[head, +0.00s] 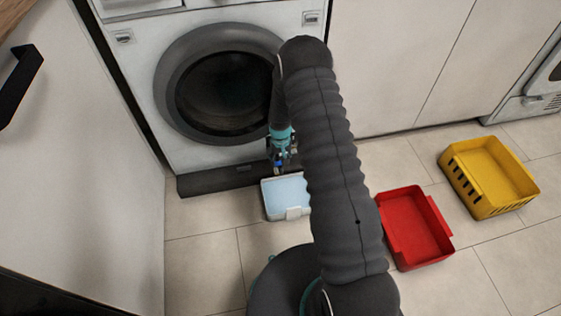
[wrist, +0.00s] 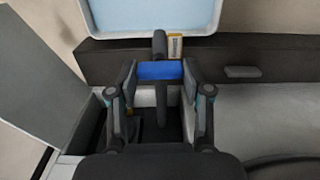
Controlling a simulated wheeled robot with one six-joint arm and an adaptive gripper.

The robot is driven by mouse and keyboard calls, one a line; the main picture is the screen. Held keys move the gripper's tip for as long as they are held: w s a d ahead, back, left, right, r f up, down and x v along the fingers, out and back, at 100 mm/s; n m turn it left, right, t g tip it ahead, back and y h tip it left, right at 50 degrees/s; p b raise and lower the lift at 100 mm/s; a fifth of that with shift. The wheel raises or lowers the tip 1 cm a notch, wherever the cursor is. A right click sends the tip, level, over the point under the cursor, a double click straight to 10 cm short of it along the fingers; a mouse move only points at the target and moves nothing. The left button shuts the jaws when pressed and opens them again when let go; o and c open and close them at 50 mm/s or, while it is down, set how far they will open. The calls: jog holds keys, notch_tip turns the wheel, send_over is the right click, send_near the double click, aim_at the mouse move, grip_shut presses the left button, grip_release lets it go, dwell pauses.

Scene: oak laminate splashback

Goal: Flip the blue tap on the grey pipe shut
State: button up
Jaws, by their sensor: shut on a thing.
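The blue tap (wrist: 160,71) is a short blue bar between the fingers of my gripper (wrist: 160,76) in the wrist view. It lies across the picture, crosswise to the dark grey pipe (wrist: 159,45), whose end shows just above it. The fingers are closed on the two ends of the tap. In the head view my gripper (head: 279,158) is low at the front of the washing machine (head: 165,130), with a small patch of blue at its tip. My arm hides part of the machine there, and the pipe cannot be made out.
A white tray with a pale blue inside (head: 267,201) lies on the floor just in front of the pipe. A red bin (head: 433,255) and a yellow basket (head: 502,205) stand to the right. A grey panel (wrist: 35,75) stands out at the left in the wrist view.

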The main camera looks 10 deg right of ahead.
dwell(0.5)
jog(key=o, duration=1.2)
jog(key=shift+c, duration=0.2)
notch_tip(320, 180, up, 12)
jog(key=shift+s, duration=0.1)
